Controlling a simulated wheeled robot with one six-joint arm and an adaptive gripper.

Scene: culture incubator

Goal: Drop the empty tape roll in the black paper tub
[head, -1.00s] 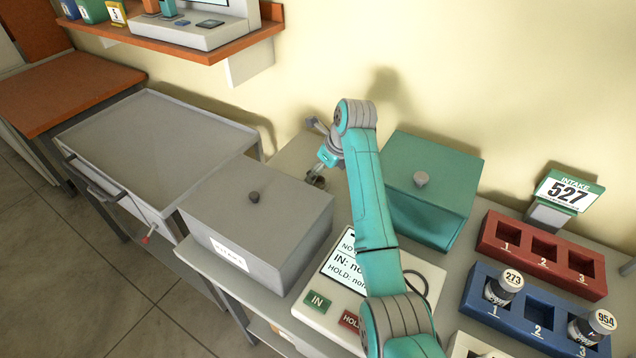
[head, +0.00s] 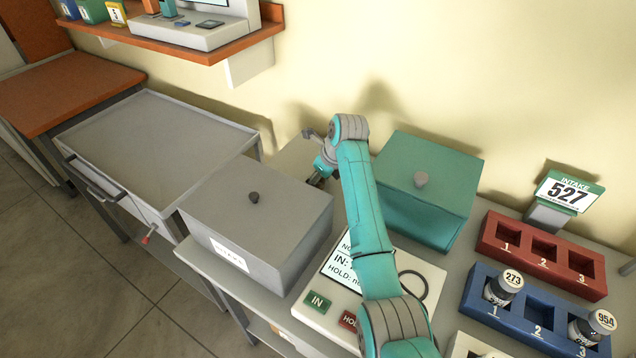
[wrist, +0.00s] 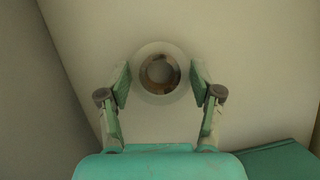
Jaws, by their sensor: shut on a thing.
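The empty tape roll (wrist: 160,98), a pale ring with a brown inner core, sits between the two fingers of my gripper (wrist: 160,73) in the wrist view. The fingers are closed against its left and right sides. In the head view my gripper (head: 318,181) is low over the back of the bench, between the grey lidded box and the teal lidded box. The roll cannot be made out there. I see no black paper tub in either view.
The grey box (head: 240,215) stands left of my arm and the teal box (head: 430,180) right of it. An intake panel (head: 325,312) lies in front. Red (head: 520,262) and blue (head: 515,322) racks are at right. An empty grey cart (head: 150,135) stands left.

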